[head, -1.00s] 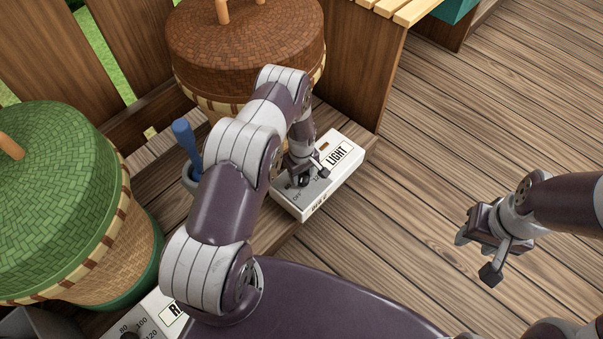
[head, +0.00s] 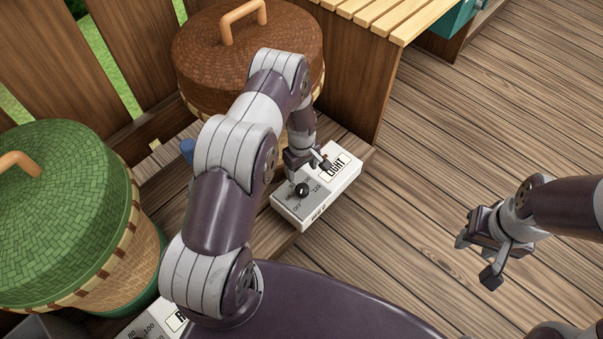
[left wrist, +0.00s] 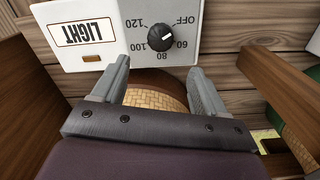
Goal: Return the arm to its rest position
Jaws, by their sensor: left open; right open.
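The white LIGHT control box (head: 338,172) sits on the wooden bench, with a black dial knob (head: 302,190) on its grey panel. In the left wrist view the knob (left wrist: 161,37) has a white mark pointing right, between OFF and 60. My left gripper (head: 305,171) is open and empty, above the box on the basket side of the knob. In the left wrist view its two fingers (left wrist: 158,88) are spread apart, clear of the knob. My right gripper (head: 477,259) is open and empty over the deck at the right.
A brown-lidded basket (head: 215,45) stands behind my left arm. A green-lidded basket (head: 75,205) is at the left. Part of a blue object (head: 187,150) shows beside my left arm. A second control box (head: 150,324) is partly hidden below. Open wooden deck (head: 480,130) lies right.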

